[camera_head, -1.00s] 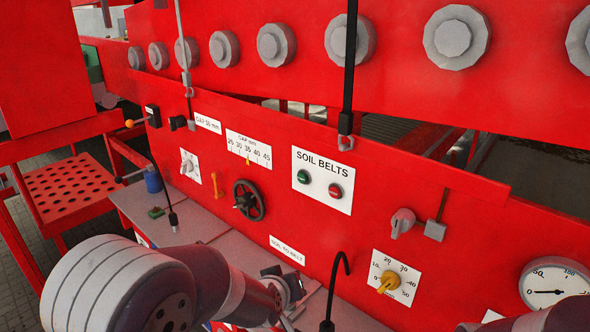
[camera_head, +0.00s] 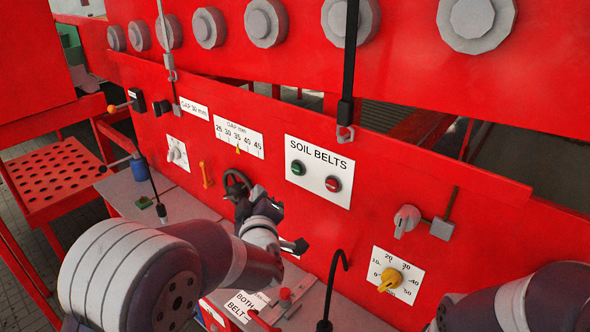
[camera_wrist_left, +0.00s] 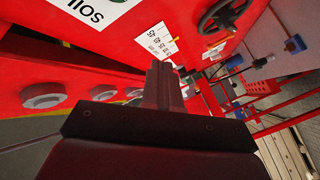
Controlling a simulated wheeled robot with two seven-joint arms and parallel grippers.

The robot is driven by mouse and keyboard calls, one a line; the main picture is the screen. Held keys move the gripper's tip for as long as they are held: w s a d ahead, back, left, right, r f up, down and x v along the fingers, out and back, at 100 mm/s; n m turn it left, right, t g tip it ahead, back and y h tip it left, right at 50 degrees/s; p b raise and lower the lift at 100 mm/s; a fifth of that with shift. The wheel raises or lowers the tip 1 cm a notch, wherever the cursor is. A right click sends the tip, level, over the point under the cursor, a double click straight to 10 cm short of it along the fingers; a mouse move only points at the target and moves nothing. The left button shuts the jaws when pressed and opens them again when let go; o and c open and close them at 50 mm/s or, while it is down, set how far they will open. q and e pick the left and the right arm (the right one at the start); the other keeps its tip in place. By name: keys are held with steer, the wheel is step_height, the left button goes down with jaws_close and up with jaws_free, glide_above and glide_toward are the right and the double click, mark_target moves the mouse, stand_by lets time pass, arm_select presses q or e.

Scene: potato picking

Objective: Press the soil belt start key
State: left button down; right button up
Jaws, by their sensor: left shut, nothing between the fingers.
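The white SOIL BELTS plate (camera_head: 318,195) is on the red panel, right of centre in the head view. It carries a green key (camera_head: 297,168) on the left and a red key (camera_head: 333,184) on the right. Part of the plate (camera_wrist_left: 95,12) shows upside down at the top left of the left wrist view. My left gripper (camera_head: 272,208) is shut and empty, below and left of the plate and apart from both keys. Its closed fingers (camera_wrist_left: 163,80) also show in the left wrist view. My right arm is at the lower right; its gripper is out of view.
A dark handwheel (camera_head: 236,184) is partly behind my left gripper. A black hanging rod (camera_head: 349,70) ends just above the plate's right part. A black hook (camera_head: 335,285), a yellow dial knob (camera_head: 389,281) and a grey knob (camera_head: 406,220) are to the right.

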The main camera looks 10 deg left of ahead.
mark_target(297, 169)
arm_select(q)
steer(key=w+d+p, duration=0.1)
steer(key=w+d, duration=0.3)
steer(key=w, duration=0.2)
steer(key=shift+w+d+p, duration=0.3)
steer(key=shift+w+d, duration=0.1)
steer(key=shift+w, duration=0.1)
stand_by(1.7)
steer(key=shift+w+d, duration=0.25)
steer(key=shift+w, duration=0.05)
